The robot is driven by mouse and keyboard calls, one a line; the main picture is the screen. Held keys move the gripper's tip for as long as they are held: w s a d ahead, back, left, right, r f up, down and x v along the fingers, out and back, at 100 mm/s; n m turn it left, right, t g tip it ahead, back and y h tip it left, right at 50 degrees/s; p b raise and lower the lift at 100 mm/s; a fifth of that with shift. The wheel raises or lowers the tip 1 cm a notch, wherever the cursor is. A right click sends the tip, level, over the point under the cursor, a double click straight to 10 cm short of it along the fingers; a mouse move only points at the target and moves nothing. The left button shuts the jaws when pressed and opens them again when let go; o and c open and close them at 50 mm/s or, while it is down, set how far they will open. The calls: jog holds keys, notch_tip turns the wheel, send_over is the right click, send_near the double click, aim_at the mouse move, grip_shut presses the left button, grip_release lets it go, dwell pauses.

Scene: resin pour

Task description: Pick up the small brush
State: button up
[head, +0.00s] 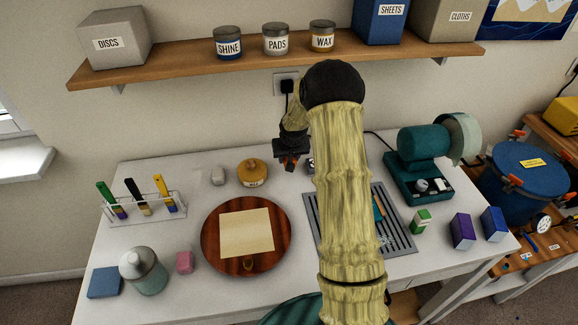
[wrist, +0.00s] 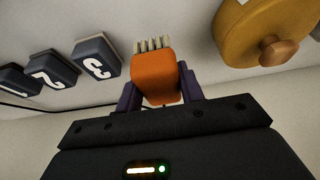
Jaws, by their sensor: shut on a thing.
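My gripper (wrist: 160,88) is shut on the small brush (wrist: 155,74), which has an orange body and a row of pale bristles. The wrist view shows the two dark purple fingers on either side of it. In the head view my gripper (head: 289,161) is over the back part of the white table, with a bit of the orange brush (head: 289,165) showing below it. The brush appears to be clear of the tabletop, though the exact gap is hard to tell.
Dark numbered blocks (wrist: 97,61) and a round mustard pot (wrist: 268,35) are close by. A round wooden board (head: 212,248) with a pale sheet, a brush rack (head: 150,213) and a slatted grey tray (head: 398,222) are on the table. A wooden shelf (head: 190,62) hangs above.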

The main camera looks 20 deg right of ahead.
notch_tip(320, 180, up, 6)
jog(key=shift+f+b, duration=0.1)
jog(key=shift+b, duration=0.25)
jog(key=o, duration=0.4)
jog(key=shift+c, duration=1.4)
jog(key=shift+d+f, duration=0.1)
jog(key=shift+d, duration=0.05)
